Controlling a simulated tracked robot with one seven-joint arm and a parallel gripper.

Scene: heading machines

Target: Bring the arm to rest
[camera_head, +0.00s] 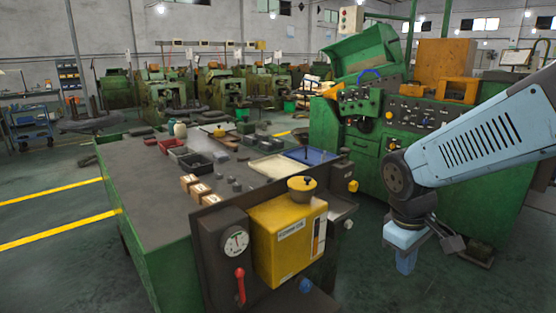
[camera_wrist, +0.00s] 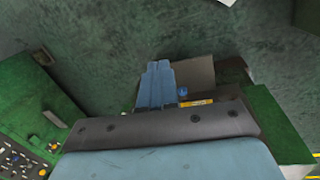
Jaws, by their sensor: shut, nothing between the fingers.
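My arm (camera_head: 475,145) reaches in from the right edge of the head view. It is light blue with a dark joint, and it bends down at the wrist. My gripper (camera_head: 405,265) points down over open floor, between the workbench and the green machine. In the wrist view my gripper (camera_wrist: 157,72) shows as blue fingers close together, shut with nothing between them. The gripper appears apart from the bench and the machine.
A green workbench (camera_head: 150,218) with small trays and boxes stands to the left. A yellow box (camera_head: 277,247) and a gauge (camera_head: 235,242) are on its near end. A green machine (camera_head: 460,195) stands behind my arm. Free floor (camera_head: 380,285) lies below my gripper.

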